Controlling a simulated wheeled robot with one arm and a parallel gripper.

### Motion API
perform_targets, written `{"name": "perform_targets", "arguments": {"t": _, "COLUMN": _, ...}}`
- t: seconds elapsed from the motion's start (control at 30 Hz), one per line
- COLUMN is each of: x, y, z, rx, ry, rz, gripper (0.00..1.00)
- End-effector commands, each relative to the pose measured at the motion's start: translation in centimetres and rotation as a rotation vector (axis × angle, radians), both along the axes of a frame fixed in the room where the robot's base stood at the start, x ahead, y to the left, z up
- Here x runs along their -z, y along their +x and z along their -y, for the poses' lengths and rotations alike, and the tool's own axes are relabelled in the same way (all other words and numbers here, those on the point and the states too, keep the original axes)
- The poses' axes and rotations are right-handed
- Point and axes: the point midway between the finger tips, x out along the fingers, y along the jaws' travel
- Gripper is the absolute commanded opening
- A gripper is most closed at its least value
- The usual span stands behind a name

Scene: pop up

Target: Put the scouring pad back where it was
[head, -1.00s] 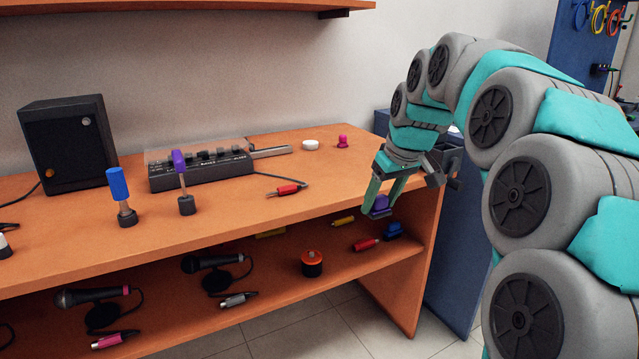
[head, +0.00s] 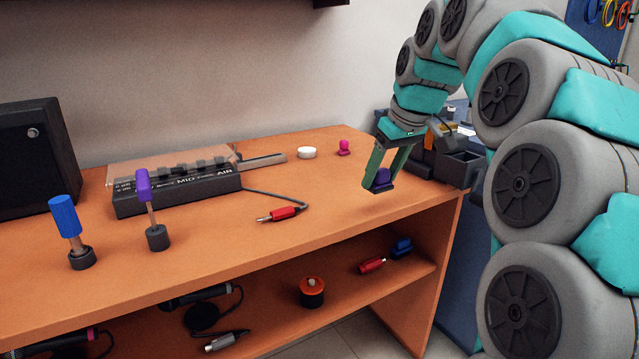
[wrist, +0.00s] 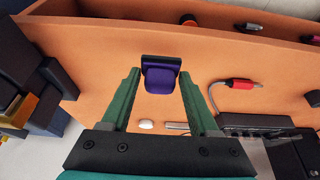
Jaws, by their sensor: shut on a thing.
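My gripper (head: 378,184) is shut on a small purple block with a dark base, which I take to be the scouring pad (head: 382,178). In the head view it shows against the right part of the wooden tabletop, near the front edge; I cannot tell its exact height. In the wrist view the purple pad (wrist: 160,80) sits between the tips of the green fingers, its dark plate on the far side.
On the tabletop (head: 330,210) stand a pink item (head: 344,147), a white round item (head: 307,152), a red plug (head: 281,214), a mixer (head: 180,190) and two upright handled tools, purple (head: 144,187) and blue (head: 65,218). A blue item (head: 402,247) lies on the lower shelf.

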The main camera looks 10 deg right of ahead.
Motion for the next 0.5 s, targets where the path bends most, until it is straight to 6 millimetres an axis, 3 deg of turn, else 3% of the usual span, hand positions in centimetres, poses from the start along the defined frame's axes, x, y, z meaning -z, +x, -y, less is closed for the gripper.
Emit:
{"name": "perform_targets", "arguments": {"t": 0.3, "x": 0.7, "y": 5.4, "z": -5.9, "rx": -0.003, "ry": -0.003, "rz": -0.002, "gripper": 0.00}}
{"name": "perform_targets", "arguments": {"t": 0.5, "x": 1.0, "y": 8.0, "z": -8.8, "rx": -0.002, "ry": -0.003, "rz": 0.000, "gripper": 0.00}}
